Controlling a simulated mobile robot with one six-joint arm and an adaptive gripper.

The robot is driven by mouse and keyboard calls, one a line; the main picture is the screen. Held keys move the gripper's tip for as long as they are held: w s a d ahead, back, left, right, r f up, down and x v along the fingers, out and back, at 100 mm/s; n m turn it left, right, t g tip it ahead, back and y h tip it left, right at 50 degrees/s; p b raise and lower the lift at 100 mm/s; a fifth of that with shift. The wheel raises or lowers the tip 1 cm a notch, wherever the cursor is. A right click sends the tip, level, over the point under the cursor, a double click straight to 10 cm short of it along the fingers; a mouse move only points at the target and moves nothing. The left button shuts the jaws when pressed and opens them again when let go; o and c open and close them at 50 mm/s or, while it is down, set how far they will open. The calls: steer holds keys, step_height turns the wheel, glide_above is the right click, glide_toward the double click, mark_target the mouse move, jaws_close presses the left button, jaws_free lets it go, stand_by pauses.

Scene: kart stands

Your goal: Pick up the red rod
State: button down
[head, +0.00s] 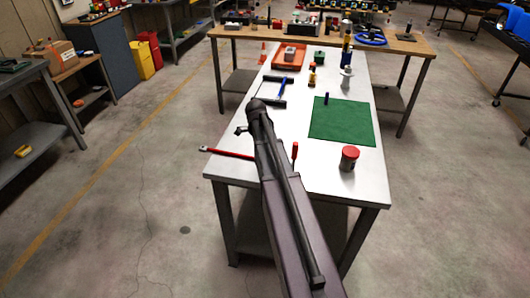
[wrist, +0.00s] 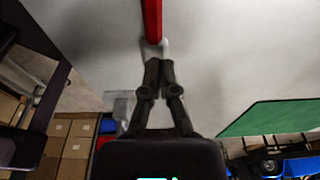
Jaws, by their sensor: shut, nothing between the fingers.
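The red rod (head: 230,153) lies near the left edge of the white-topped table, with a pale end at the left. My arm hides what lies to its right. In the wrist view a red bar (wrist: 152,18), apparently this rod, runs in from the top edge and ends in a pale tip. My gripper (wrist: 160,62) has its two dark fingers together at the tips, just below that pale tip in the picture. Nothing shows between them. I cannot tell whether they touch the tip. In the head view my gripper (head: 240,131) shows only partly, above the rod in the picture.
On the white table (head: 325,182) stand a red-lidded can (head: 349,158) and a small upright red object (head: 294,152). A green mat (head: 342,122), a blue-handled tool (head: 281,88) and an orange tray (head: 290,57) lie farther back. Open floor lies to the left.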

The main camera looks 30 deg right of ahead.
steer(key=shift+r, duration=0.3)
steer(key=w+a, duration=0.8)
steer(key=shift+w+a+f, duration=0.1)
steer(key=shift+w+a, duration=0.05)
steer(key=shift+a, duration=0.2)
steer(key=c, duration=0.7)
jaws_free()
steer(key=shift+r, duration=0.2)
steer(key=shift+o, duration=0.7)
steer(key=shift+r+p, duration=0.25)
steer(key=shift+p, duration=0.3)
step_height(320, 180, up, 10)
steer(key=w+t+y+p, duration=0.1)
steer(key=p, duration=0.9)
steer(key=shift+a, duration=0.15)
steer(key=shift+w+f, duration=0.1)
steer(key=shift+f, duration=0.1)
steer(key=b, duration=0.9)
glide_above(237, 154)
steer(key=w, duration=0.2)
steer(key=f, duration=0.8)
steer(key=shift+s+a+f, duration=0.15)
steer(key=shift+a+f, duration=0.05)
steer(key=shift+a, duration=0.15)
